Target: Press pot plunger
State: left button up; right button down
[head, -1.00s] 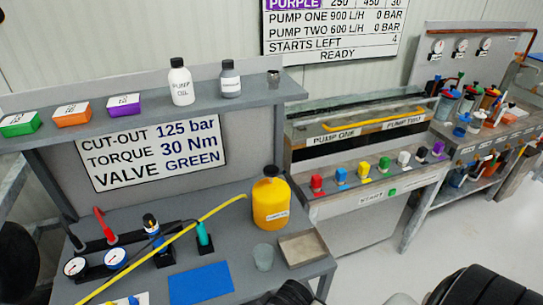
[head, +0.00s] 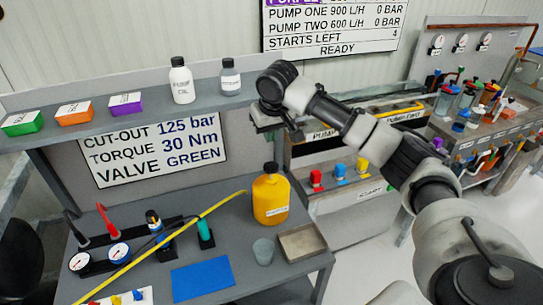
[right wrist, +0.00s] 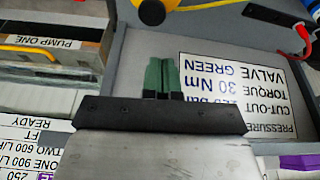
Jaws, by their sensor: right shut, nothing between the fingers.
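The yellow pot (head: 271,202) stands upright on the grey bench, with its black plunger top (head: 270,168) facing up. My right gripper (head: 269,134) is above the pot in the head view, apart from the plunger. The right wrist view shows its green fingers (right wrist: 162,62) together, with nothing held. In that view the black plunger (right wrist: 152,11) and part of the yellow pot (right wrist: 197,10) show at the top edge, beyond the fingertips. My left gripper is not in view.
A clear cup (head: 263,250) and a shallow tray (head: 303,243) stand in front of the pot. A yellow rod (head: 185,229) slants across the bench, its end near the pot. The shelf (head: 140,122) with bottles and boxes overhangs the back. A blue mat (head: 203,280) lies in front.

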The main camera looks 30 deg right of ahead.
aim_at(272, 166)
jog(key=d+r, duration=0.1)
jog(key=r, duration=0.1)
jog(key=shift+w+d+r+m, duration=0.1)
jog(key=shift+d+r+m, duration=0.2)
jog(key=shift+d+m, duration=0.1)
jog(key=shift+a, duration=0.1)
jog(key=p+x, duration=0.1)
jog(key=x, duration=0.3)
jog(key=p+x, duration=0.1)
jog(key=x, duration=0.3)
jog(key=s+p+x, duration=0.1)
jog(key=x, duration=0.4)
jog(key=shift+a+f+p, duration=0.1)
jog(key=shift+p, duration=0.25)
jog(key=shift+f, duration=0.5)
jog(key=shift+s+f, duration=0.1)
jog(key=shift+f, duration=1.65)
